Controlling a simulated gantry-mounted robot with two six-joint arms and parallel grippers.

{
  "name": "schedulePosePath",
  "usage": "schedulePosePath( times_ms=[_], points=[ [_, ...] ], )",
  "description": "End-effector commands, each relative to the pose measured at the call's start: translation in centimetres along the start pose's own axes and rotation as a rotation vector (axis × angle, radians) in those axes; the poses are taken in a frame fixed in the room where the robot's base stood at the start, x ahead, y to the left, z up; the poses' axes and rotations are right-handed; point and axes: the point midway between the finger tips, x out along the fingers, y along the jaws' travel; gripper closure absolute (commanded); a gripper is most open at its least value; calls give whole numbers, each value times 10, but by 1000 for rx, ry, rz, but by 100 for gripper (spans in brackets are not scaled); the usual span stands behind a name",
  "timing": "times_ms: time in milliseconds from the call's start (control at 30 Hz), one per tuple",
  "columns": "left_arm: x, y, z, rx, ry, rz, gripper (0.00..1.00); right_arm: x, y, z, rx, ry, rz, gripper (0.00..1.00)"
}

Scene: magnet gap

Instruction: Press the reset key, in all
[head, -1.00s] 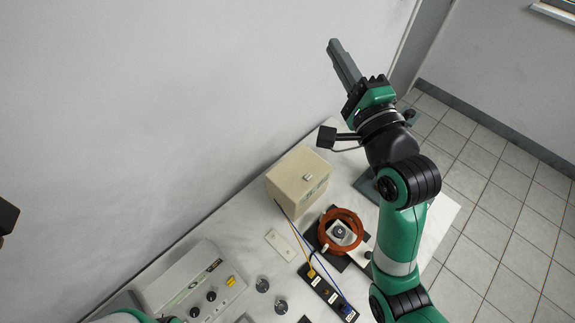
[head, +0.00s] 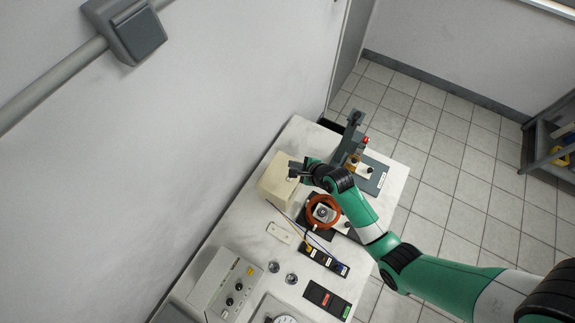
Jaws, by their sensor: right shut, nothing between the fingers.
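My right gripper (head: 293,172) is small in the head view, over or beside the top of the beige box (head: 273,188); I cannot tell whether it touches the box. It is shut and empty. My right wrist hides part of the box. No key is legibly marked as reset. A black panel (head: 340,307) at the front of the bench has a red and a green patch; its lettering is too small to read. My left gripper is not in view.
An orange ring coil (head: 312,213) sits beside the box, under my right arm. A grey upright (head: 354,120) and a red-topped lamp (head: 366,141) stand behind my wrist. A control unit (head: 222,283) with knobs is at the lower left. Wires run to a terminal strip (head: 317,257).

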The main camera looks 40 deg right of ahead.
Motion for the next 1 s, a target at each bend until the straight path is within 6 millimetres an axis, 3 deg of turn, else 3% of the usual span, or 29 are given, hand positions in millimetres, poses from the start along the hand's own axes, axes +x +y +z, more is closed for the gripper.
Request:
schedulePosePath(
  times_ms=[433, 1000],
  points=[
    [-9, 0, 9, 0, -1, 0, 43, 8, 5, -5, -2, -2, -2, 100],
    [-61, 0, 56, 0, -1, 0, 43, 59, 42, -42, -2, -2, -2, 100]
  ],
)
